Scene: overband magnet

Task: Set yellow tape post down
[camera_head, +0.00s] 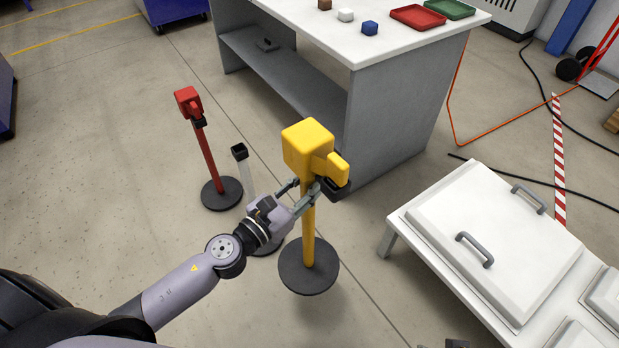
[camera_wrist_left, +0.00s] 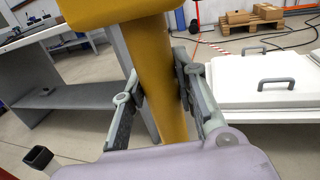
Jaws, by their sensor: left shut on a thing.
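The yellow tape post (camera_head: 308,228) has a boxy yellow head and a round dark base (camera_head: 309,268). In the head view it stands close to upright in front of the grey bench. I cannot tell for sure whether its base touches the floor. My left gripper (camera_head: 302,192) is shut on its pole just below the head. The left wrist view shows the yellow pole (camera_wrist_left: 160,80) between the two fingers (camera_wrist_left: 155,92). A red post (camera_head: 208,160) stands to the left, and a whitish post with a black top (camera_head: 240,153) stands between them, partly hidden by my left arm. My right gripper is not in view.
A grey bench with a white top (camera_head: 300,22) stands behind, bearing small blocks and red and green trays. A white table with handled lids (camera_head: 440,235) is at the right. A black cable and striped tape lie behind it.

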